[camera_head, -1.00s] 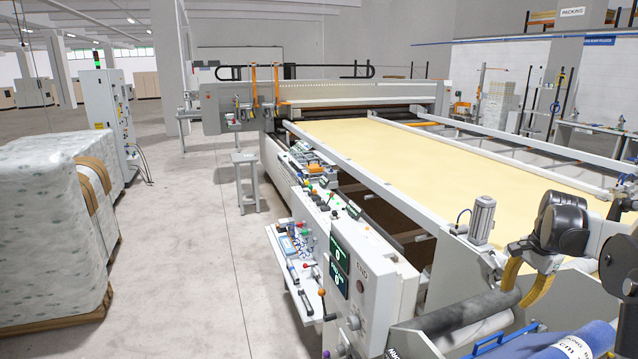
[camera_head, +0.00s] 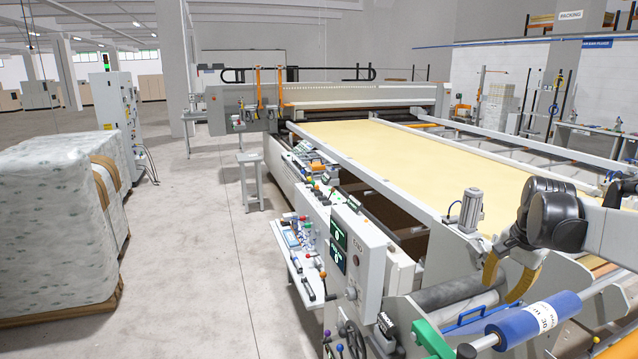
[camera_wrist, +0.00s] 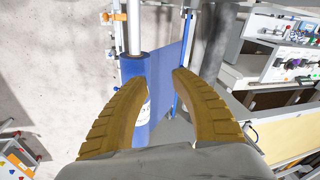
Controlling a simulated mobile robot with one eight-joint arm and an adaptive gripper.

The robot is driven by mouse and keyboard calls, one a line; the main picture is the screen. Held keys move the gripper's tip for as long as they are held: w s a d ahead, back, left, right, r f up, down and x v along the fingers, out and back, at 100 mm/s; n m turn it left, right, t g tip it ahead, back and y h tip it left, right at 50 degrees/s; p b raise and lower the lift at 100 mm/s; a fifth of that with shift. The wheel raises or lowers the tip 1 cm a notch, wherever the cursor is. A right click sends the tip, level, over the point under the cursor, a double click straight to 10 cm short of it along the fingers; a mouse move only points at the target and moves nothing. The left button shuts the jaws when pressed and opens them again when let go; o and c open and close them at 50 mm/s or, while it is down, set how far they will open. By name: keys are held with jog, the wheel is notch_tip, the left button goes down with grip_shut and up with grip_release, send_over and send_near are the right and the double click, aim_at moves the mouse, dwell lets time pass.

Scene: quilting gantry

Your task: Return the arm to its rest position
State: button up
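My arm (camera_head: 555,220) reaches in from the right edge in the head view, bent at a dark joint over the near end of the quilting machine. My gripper (camera_head: 502,292) points down there. In the wrist view its two curved yellow fingers (camera_wrist: 160,77) stand apart with nothing held between their tips, so it is open. A blue roll (camera_head: 538,318) with a white label lies below and to the right of the fingers in the head view. It also shows beyond the fingers in the wrist view (camera_wrist: 135,68).
A control box (camera_head: 357,250) with green displays and a tray of knobs stands left of the gripper. The yellow fabric bed (camera_head: 400,150) stretches behind. A wrapped pallet stack (camera_head: 55,220) stands at the left. The floor between (camera_head: 190,270) is clear.

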jog(key=s+a+r+n+t, duration=0.1)
jog(key=s+a+r+n, duration=0.2)
jog(key=s+a, duration=0.45)
jog(key=s+a+f+n+t, duration=0.4)
jog(key=s+a+n, duration=0.5)
jog(key=s+a, duration=0.65)
notch_tip(320, 180, down, 20)
jog(key=b, duration=1.9)
jog(key=shift+d+m+b, duration=0.3)
jog(key=shift+b, duration=0.1)
jog(key=shift+r, duration=0.15)
